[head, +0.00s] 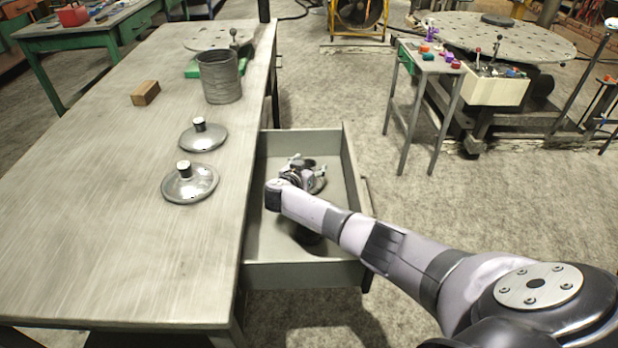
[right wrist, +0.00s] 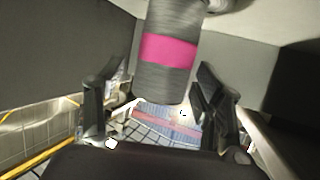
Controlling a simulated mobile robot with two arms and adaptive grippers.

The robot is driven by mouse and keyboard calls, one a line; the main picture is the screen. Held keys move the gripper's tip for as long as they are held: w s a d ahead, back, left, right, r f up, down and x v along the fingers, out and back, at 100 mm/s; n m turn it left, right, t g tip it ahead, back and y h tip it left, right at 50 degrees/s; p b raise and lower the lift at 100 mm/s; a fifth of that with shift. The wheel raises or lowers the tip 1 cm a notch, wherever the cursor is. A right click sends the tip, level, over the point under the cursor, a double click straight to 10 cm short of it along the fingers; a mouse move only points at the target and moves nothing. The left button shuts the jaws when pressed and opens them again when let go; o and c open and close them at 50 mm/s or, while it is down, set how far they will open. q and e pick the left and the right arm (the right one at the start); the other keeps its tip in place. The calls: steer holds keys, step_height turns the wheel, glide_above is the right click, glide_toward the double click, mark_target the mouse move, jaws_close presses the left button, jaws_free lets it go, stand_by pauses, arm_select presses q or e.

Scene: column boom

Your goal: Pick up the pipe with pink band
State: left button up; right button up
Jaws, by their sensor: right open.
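The pipe with pink band (right wrist: 165,82) is a dark grey cylinder with a bright pink band around it, seen in the right wrist view. It stretches from the top edge to the middle of that view, with its near end between my right gripper's fingers (right wrist: 155,104). The fingers are open, with a visible gap on each side of the pipe. In the head view my right gripper (head: 297,173) is down inside the open drawer (head: 270,248). There the gripper and arm hide most of the pipe, and its pink band cannot be seen. My left gripper is not in view.
The drawer walls stand close around my right gripper. On the wooden table (head: 90,240) are two metal lids (head: 190,184) (head: 203,137), a ribbed grey can (head: 219,78) and a wooden block (head: 145,93). A small side table (head: 425,60) stands farther right; floor between is clear.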

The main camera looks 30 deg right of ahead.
jaws_close()
stand_by(0.8)
steer(key=shift+r, duration=0.1)
